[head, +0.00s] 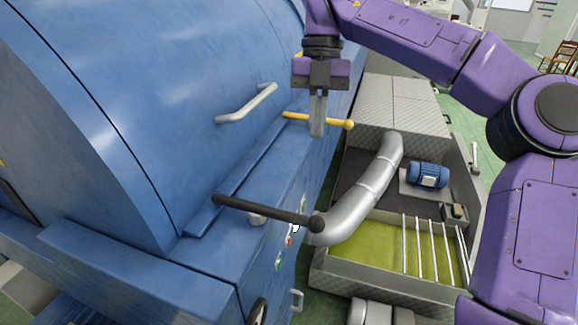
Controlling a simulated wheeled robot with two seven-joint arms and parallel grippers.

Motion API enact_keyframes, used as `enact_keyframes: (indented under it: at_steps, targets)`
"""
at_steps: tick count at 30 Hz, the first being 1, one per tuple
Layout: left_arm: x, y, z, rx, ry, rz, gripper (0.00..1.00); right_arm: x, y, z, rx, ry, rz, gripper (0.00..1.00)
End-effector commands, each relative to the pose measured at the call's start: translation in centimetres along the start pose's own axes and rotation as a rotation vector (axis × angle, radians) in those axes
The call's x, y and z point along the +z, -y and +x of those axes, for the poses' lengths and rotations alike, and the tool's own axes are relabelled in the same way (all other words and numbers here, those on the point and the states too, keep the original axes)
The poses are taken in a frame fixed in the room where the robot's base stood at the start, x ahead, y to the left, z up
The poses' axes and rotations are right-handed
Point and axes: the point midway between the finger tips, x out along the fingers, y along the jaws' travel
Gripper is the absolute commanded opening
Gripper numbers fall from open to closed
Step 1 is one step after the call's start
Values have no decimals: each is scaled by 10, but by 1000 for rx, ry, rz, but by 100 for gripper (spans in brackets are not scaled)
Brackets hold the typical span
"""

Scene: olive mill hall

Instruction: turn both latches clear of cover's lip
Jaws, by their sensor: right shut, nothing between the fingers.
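The blue cover (185,85) of a large machine fills the left, with a raised lip (240,168) along its lower edge. A dark latch bar (265,210) lies crosswise, its left end over the lip and its knobbed end out to the right. Farther back, a yellow latch bar (337,122) also lies crosswise, its left end at the lip. My right gripper (316,134) points down, shut and empty, its fingers in front of the yellow bar. I cannot tell if they touch it. My left gripper is out of view.
A grey grab handle (246,104) stands out from the cover. Right of the machine, a thick grey pipe (365,198) runs down beside a blue motor (427,175) and a tank of green paste (372,250) under metal bars. Small buttons (289,242) sit on the machine's side.

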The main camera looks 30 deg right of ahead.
Motion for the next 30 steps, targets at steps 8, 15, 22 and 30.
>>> enact_keyframes:
  at_steps: [8,15,22,30]
  targets:
    - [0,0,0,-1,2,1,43,-12,12,-2,9,10,1,0]
    - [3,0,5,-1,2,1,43,-2,4,15,0,0,1,0]
    - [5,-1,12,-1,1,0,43,2,1,63,-2,-3,-1,0]
    - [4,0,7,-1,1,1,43,-14,1,106,0,0,-3,0]
